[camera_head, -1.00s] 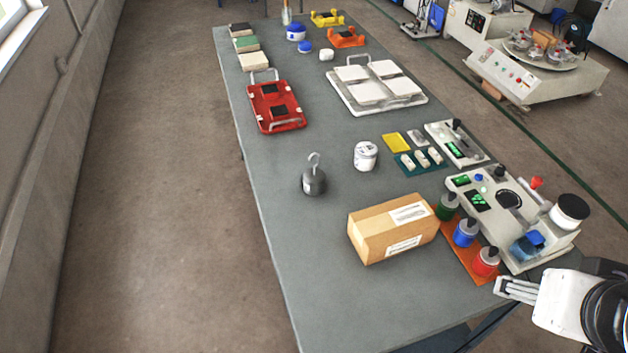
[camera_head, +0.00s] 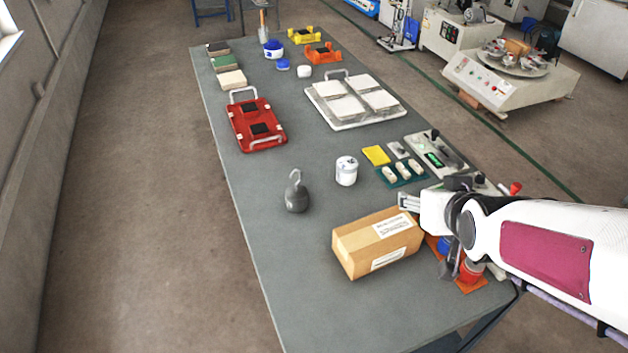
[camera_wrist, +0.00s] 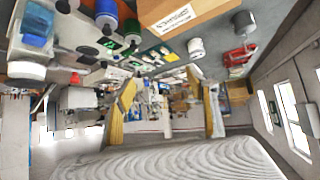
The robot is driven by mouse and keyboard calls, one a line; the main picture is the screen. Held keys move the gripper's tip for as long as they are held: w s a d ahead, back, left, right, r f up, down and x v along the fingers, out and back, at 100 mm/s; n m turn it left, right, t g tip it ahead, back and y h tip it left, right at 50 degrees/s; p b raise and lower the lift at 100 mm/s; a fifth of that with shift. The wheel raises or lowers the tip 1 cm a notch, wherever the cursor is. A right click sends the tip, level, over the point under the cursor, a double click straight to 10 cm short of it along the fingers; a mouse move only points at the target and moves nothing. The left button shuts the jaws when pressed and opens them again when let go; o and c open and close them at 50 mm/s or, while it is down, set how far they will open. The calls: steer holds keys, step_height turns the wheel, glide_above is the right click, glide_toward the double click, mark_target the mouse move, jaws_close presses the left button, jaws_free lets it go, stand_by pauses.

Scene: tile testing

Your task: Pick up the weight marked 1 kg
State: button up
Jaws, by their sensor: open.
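A dark grey weight (camera_head: 297,196) with a hook on top stands upright on the grey table (camera_head: 290,280), near its left edge. No marking on it is readable at this size. My gripper (camera_head: 404,201) is above the right part of the table, by the back right corner of the cardboard box and well to the right of the weight. In the wrist view my gripper (camera_wrist: 168,108) has its two fingers wide apart with nothing between them.
A cardboard box (camera_head: 376,243) lies between the weight and my arm. A white jar (camera_head: 346,171) stands right of the weight. A red frame (camera_head: 256,124) and a white tray (camera_head: 355,101) lie farther back. The table in front of the weight is clear.

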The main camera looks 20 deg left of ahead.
steer(key=w+a+f+n+y, duration=0.1)
steer(key=w+a+f, duration=0.15)
steer(key=a, duration=0.45)
steer(key=w+a+f+n+y, duration=0.1)
steer(key=a+f+y, duration=0.1)
steer(key=a+f, duration=0.3)
steer(key=n+y, duration=0.2)
steer(key=y, duration=0.1)
glide_toward(297, 193)
steer(key=shift+w+a+f+t, duration=0.15)
steer(key=shift+w+a+f, duration=0.15)
steer(key=shift+w, duration=0.2)
steer(key=shift+w+a+f+t, duration=0.2)
steer(key=shift+w+a, duration=0.1)
steer(key=shift+w, duration=0.2)
steer(key=shift+s+a+f, duration=0.2)
steer(key=shift+a+f, duration=0.05)
steer(key=shift+a, duration=0.15)
steer(key=shift+w, duration=0.1)
steer(key=shift+x, duration=1.25)
steer(key=shift+a, duration=0.1)
steer(key=shift+x, duration=2.5)
